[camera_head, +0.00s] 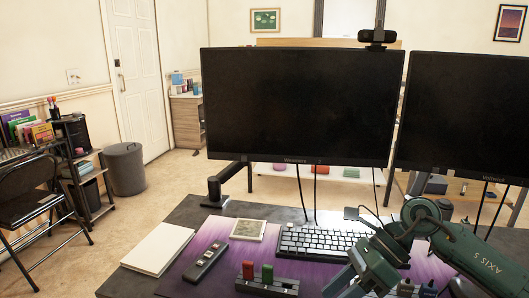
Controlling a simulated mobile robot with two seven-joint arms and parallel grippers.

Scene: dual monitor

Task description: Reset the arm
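My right arm, dark green, comes in from the lower right and bends back toward the lower middle. Its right gripper (350,284) is over the front of the desk, to the right of a small block holder and in front of the keyboard. I cannot tell whether its fingers are open or shut, and no held object shows. My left gripper is not in view.

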